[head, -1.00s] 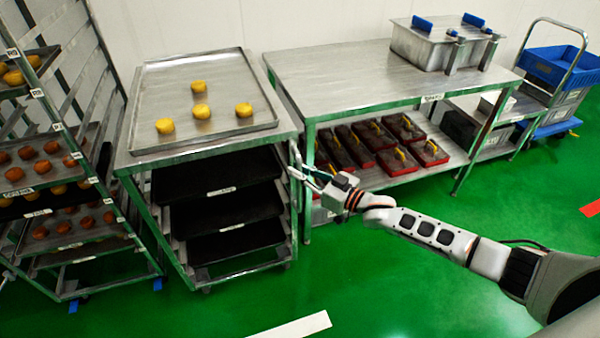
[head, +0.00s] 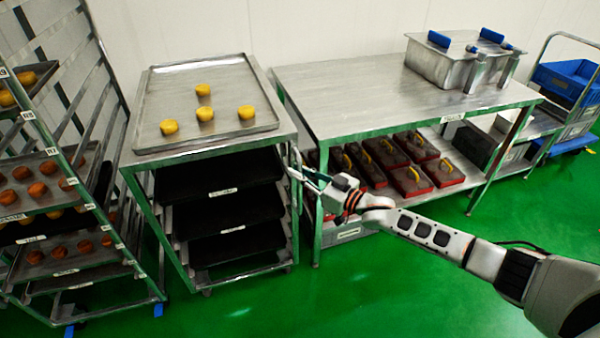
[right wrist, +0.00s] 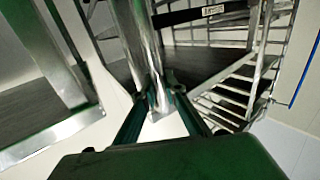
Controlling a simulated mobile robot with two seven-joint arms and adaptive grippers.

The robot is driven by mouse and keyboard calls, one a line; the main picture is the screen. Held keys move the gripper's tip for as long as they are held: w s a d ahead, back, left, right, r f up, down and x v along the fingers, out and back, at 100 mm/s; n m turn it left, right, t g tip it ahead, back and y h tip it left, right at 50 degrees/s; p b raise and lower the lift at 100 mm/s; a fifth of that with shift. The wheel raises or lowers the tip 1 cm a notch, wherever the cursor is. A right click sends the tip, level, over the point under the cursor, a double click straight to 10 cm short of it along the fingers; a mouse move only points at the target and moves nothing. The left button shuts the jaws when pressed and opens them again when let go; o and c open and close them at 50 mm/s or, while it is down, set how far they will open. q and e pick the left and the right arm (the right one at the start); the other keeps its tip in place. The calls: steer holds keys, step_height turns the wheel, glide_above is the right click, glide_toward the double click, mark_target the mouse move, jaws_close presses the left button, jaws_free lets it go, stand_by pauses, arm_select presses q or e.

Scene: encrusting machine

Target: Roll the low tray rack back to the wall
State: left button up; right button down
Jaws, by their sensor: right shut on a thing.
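The low tray rack (head: 178,228) is a steel frame with a sheet tray (head: 220,80) on top carrying several yellow rounds. Dark trays (head: 228,208) sit on its lower levels. My right gripper (head: 301,172) is at the rack's front right post, below the top. In the right wrist view its two fingers (right wrist: 155,100) are closed around that shiny steel post (right wrist: 136,45). The pale wall (head: 220,25) is behind the rack; the rack's back legs and wheels are largely hidden. My left gripper is not in view.
A tall rack (head: 85,185) of buns stands close on the left. A steel table (head: 370,95) with a steel box (head: 455,65) on top and red boxes (head: 415,180) below stands close on the right. Green floor (head: 380,290) in front is clear.

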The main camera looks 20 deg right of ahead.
steer(key=shift+w+d+r, duration=0.1)
steer(key=shift+w+r, duration=0.05)
steer(key=c, duration=2.3)
jaws_free()
steer(key=shift+o, duration=1.1)
steer(key=shift+w, duration=0.15)
steer(key=v, duration=1.2)
